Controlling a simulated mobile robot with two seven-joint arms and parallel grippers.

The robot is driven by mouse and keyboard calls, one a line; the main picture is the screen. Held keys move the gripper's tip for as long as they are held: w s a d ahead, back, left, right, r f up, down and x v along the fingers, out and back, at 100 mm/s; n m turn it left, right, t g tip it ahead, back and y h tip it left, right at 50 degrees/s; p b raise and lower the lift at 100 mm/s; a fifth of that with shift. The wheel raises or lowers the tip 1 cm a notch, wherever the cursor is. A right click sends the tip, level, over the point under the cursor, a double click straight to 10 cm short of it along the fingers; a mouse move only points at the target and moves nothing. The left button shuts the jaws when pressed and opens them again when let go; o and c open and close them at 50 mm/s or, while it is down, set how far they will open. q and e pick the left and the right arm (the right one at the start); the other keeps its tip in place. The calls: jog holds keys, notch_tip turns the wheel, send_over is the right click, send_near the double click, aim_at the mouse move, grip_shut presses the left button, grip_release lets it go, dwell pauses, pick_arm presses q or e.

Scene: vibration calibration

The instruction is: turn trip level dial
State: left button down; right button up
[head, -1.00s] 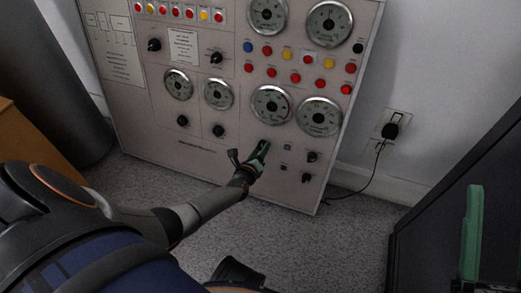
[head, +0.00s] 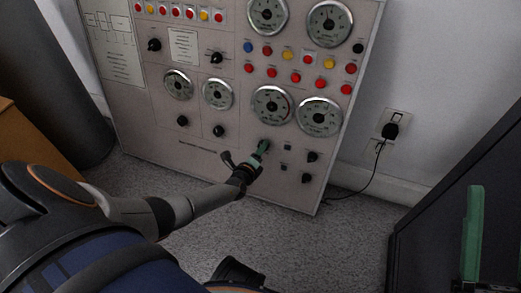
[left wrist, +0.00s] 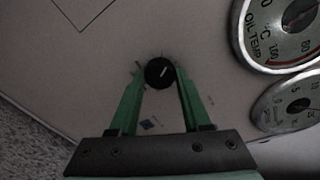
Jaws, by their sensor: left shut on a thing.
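The dial is a small black round knob (left wrist: 159,72) with a white pointer line, on the lower part of the grey panel (head: 225,165). In the left wrist view the two green fingers of my left gripper (left wrist: 158,76) stand on either side of the knob, with their tips against it. In the head view my left gripper (head: 262,148) is at the panel below the large gauges and hides the knob. A green finger of my right gripper (head: 472,232) shows at the lower right, well away from the panel; its other finger is not clearly seen.
Other black knobs (head: 311,157) sit just right of my left gripper. Large gauges (head: 271,104) and coloured buttons (head: 296,78) are above it. A plug with a black cable (head: 390,130) is on the wall. A dark screen-like object (head: 425,225) stands at the right.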

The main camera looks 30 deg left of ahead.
pick_arm(q)
jog(key=shift+n, duration=1)
jog(key=shift+c, duration=1.8)
grip_release()
jog(key=p+v, duration=0.5)
jog(key=v, duration=0.7)
jog(key=shift+s+p, duration=0.3)
jog(key=shift+p, duration=0.1)
pick_arm(e)
notch_tip(320, 180, up, 7)
jog(key=shift+s+d+f+m, duration=0.2)
jog(key=shift+d+m, duration=0.1)
jog(key=shift+d, duration=0.1)
pick_arm(q)
jog(key=shift+f, duration=0.1)
pick_arm(e)
jog(key=shift+r+t, duration=0.1)
jog(key=shift+t, duration=0.2)
